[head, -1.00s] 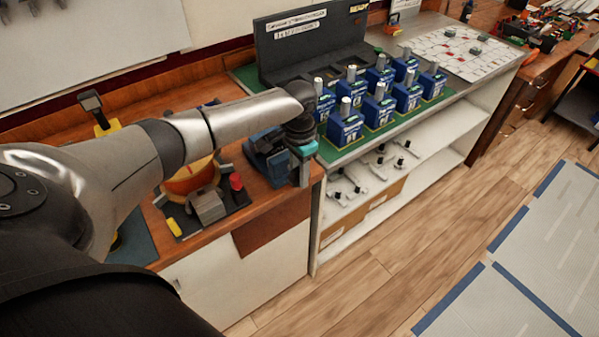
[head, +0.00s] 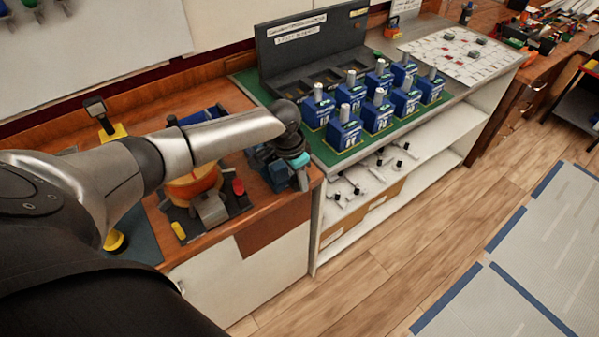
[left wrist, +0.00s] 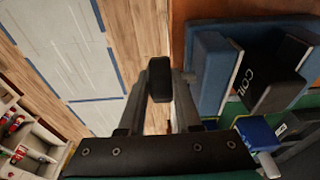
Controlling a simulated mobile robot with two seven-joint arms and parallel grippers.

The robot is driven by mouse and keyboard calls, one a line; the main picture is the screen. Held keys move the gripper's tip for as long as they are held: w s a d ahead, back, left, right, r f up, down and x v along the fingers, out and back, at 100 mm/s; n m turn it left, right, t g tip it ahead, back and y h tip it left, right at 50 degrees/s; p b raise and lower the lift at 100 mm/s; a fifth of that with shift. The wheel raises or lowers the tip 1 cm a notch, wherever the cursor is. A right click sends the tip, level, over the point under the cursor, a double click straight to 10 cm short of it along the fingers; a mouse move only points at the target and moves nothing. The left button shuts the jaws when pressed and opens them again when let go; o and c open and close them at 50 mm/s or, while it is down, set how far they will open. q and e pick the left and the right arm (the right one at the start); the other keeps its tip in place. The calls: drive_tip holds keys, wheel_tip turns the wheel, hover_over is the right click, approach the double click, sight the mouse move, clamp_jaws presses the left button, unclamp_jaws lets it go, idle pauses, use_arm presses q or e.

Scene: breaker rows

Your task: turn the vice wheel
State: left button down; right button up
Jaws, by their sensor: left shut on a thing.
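The blue vice (head: 264,160) stands at the right end of the wooden bench, partly hidden by my left arm. In the left wrist view its blue body (left wrist: 212,75) is at the right, with a black block marked COIL (left wrist: 268,78) beside it. My left gripper (head: 300,178) is at the vice's front right side. In the left wrist view the left gripper (left wrist: 160,88) has its fingers on either side of a dark rounded piece, the vice wheel (left wrist: 160,78), seen edge-on. The gripper is shut on it. My right gripper is in neither view.
Blue breakers (head: 345,130) stand in rows on a green mat just right of the vice, before a dark rack (head: 310,50). An orange round device (head: 192,183) is on the bench to the left. The floor (head: 400,255) in front is clear.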

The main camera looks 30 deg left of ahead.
use_arm(q)
drive_tip(key=shift+s+a+r+t+h+p, duration=0.1)
drive_tip(key=shift+s+t+h+p, duration=0.15)
drive_tip(key=shift+t+p, duration=0.5)
drive_tip(key=shift+t+h, duration=0.25)
drive_tip(key=shift+t, duration=0.3)
drive_tip(key=shift+f+t+h, duration=0.3)
drive_tip(key=shift+t+h, duration=0.1)
drive_tip(key=shift+t, duration=0.4)
drive_tip(key=shift+s+a+f+t+h+b, duration=0.1)
drive_tip(key=shift+f+t+h+b, duration=0.15)
drive_tip(key=shift+t+b, duration=0.55)
drive_tip(key=shift+t+h+b, duration=0.25)
drive_tip(key=shift+t+b, duration=0.45)
drive_tip(key=shift+b, duration=0.15)
drive_tip(key=shift+t+h+b, duration=0.3)
drive_tip(key=shift+t+b, duration=0.4)
drive_tip(key=shift+b, duration=0.35)
drive_tip(key=shift+r+t+b, duration=0.15)
drive_tip(key=shift+t+b, duration=0.25)
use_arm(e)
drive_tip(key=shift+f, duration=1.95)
